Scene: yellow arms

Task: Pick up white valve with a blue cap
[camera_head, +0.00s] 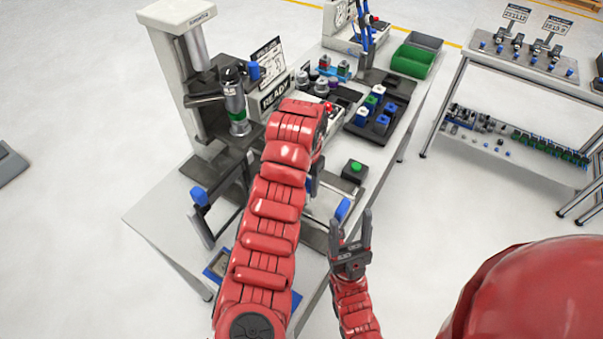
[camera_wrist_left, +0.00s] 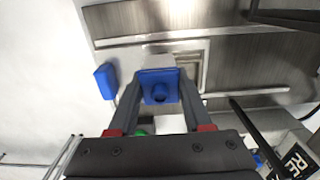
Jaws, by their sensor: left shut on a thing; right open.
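In the left wrist view my left gripper (camera_wrist_left: 161,92) is shut on the white valve with a blue cap (camera_wrist_left: 159,86). The blue square cap faces the camera and the white body shows just beyond it. The valve is between the two fingers, over a grey metal surface; whether it touches that surface I cannot tell. In the head view my red left arm reaches over the bench and hides its own gripper and the held valve. My right gripper (camera_head: 352,236) is open and empty, pointing up near the bench's front right edge.
A test press (camera_head: 183,65) stands at the bench's left back. A black tray (camera_head: 366,132) holds several blue- and green-topped pieces. A green button box (camera_head: 355,171) sits right of my left arm. A green bin (camera_head: 411,61) stands at the back. A separate shelf table (camera_head: 500,58) stands right.

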